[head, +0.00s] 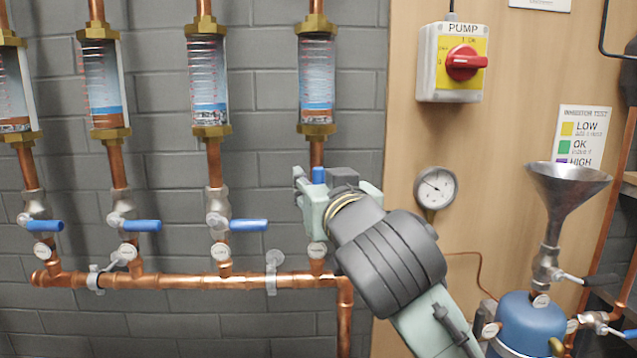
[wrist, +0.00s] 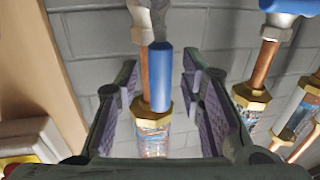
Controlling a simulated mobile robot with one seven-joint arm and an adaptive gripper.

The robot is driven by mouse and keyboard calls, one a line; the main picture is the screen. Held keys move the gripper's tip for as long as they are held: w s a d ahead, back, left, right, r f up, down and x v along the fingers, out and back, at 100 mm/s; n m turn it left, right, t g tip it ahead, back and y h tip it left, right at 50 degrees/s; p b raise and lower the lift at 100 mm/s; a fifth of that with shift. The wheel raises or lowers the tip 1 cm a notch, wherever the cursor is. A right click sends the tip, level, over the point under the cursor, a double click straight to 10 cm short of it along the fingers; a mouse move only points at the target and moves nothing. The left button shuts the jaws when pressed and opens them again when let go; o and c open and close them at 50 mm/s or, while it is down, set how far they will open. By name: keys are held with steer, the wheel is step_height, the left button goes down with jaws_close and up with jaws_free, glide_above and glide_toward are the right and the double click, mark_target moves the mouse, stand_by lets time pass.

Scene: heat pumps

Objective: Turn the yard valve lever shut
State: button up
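The rightmost valve's blue lever (head: 318,175) stands upright, in line with its copper pipe. Its tag (head: 317,250) is too small to read, so I cannot confirm it is the yard valve. My gripper (head: 320,192) is at this valve and hides most of its body. In the wrist view, which looks inverted, the blue lever (wrist: 161,78) lies between the fingers of my gripper (wrist: 162,100). The fingers are open, with a gap visible on both sides of the lever.
Three other valves have blue levers lying sideways: left (head: 42,226), middle (head: 141,225) and nearer right (head: 248,225). Glass flow tubes (head: 316,80) hang above, and a copper manifold (head: 190,281) runs below. A gauge (head: 435,187), pump switch (head: 453,65) and funnel (head: 567,190) are at right.

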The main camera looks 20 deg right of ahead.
steer(key=shift+c, duration=0.4)
jaws_close()
stand_by(0.4)
